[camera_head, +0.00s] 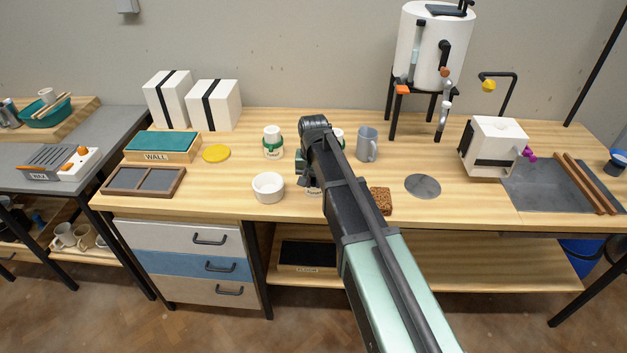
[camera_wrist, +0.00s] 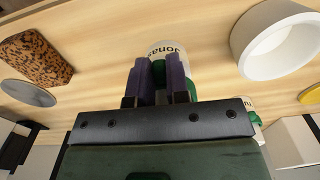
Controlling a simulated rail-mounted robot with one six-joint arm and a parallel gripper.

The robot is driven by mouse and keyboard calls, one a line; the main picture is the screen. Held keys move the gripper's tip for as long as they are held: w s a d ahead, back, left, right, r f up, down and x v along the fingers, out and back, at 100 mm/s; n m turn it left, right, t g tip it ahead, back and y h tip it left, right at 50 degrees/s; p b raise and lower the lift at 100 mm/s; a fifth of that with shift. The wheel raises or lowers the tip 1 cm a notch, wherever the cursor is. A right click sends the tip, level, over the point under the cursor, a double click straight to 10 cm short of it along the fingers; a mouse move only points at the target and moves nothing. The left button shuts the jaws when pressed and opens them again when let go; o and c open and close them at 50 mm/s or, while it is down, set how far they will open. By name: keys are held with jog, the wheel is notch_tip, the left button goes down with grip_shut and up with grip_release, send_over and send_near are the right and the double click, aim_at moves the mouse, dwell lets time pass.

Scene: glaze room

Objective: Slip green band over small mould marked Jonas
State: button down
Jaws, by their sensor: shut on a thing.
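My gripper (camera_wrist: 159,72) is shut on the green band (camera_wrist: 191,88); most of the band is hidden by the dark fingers. The small white mould marked Jonas (camera_wrist: 167,48) stands right at the fingertips in the wrist view, its name upside down. I cannot tell whether the band is around it or just beside it. In the head view my gripper (camera_head: 313,124) and forearm cover much of this spot; a labelled white mould (camera_head: 313,191) peeks out below them. Another white mould with a green band (camera_head: 272,141) stands to the left, and one more (camera_head: 339,134) is partly hidden behind my gripper.
A white bowl (camera_head: 268,187) stands left of my gripper, close to it. A grey mug (camera_head: 367,145) and a brown speckled sponge (camera_head: 380,201) are to the right, with a grey disc (camera_head: 422,186) beyond. A yellow disc (camera_head: 216,153) lies far left. Bare wood lies between them.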

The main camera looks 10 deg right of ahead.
jog(key=shift+f, duration=0.25)
dwell(0.3)
jog(key=shift+f+b, duration=0.4)
jog(key=shift+b, duration=0.15)
jog(key=c, duration=1)
grip_release()
jog(key=shift+c, duration=0.2)
jog(key=shift+r, duration=0.15)
notch_tip(320, 180, up, 9)
jog(key=p, duration=0.9)
